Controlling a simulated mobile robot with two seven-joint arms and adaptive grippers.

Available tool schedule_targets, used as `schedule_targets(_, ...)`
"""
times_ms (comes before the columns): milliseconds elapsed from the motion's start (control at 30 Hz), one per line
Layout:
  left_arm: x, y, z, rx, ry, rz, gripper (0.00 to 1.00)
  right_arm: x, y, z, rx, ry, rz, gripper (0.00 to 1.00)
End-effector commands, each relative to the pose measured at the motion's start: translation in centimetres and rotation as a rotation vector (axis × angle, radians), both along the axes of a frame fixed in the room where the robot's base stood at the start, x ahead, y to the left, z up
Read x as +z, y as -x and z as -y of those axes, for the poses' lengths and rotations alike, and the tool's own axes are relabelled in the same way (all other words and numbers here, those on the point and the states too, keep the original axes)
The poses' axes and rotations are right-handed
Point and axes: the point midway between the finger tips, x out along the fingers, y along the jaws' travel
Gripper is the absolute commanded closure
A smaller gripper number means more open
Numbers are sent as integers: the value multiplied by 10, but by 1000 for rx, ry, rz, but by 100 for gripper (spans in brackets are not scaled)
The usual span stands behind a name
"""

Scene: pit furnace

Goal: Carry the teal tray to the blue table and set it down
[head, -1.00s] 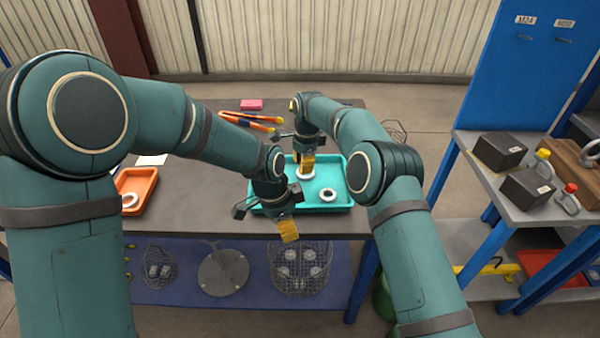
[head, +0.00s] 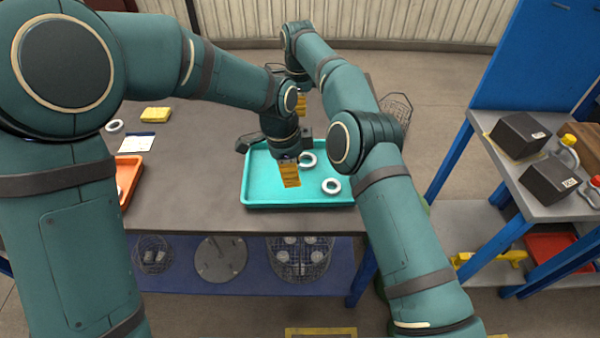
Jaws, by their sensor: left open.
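The teal tray (head: 262,188) lies flat on a dark grey table (head: 190,200). Two white rings lie in it, one (head: 307,160) near the middle and one (head: 331,186) near the front right. My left gripper (head: 290,174) is open, with its yellow pads pointing down over the tray's middle; I see no grip on the rim. My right gripper (head: 301,104) is past the tray's far side, largely hidden behind my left arm, so its jaws cannot be judged. A blue-framed bench (head: 462,150) with a grey top stands at the right.
An orange tray (head: 131,172), a yellow block (head: 156,115), a white ring (head: 115,126) and a paper card (head: 137,143) are on the table's left. Dark blocks (head: 519,134) and shackles (head: 569,150) occupy the bench top. A floor gap separates table and bench.

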Motion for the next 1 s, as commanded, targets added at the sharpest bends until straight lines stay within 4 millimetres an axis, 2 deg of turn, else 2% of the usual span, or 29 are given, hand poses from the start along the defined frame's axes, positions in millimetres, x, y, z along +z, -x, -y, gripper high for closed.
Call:
schedule_targets(267, -19, 0, 3, 0, -2, -3, 56, -18, 0, 1, -1, 1, -2, 82)
schedule_targets(700, -83, 0, 12, 0, -2, -3, 56, -84, 0, 0, 1, 1, -3, 82)
schedule_targets(1000, -120, 0, 18, 1, -1, -2, 56, -121, 0, 0, 0, 0, -2, 82)
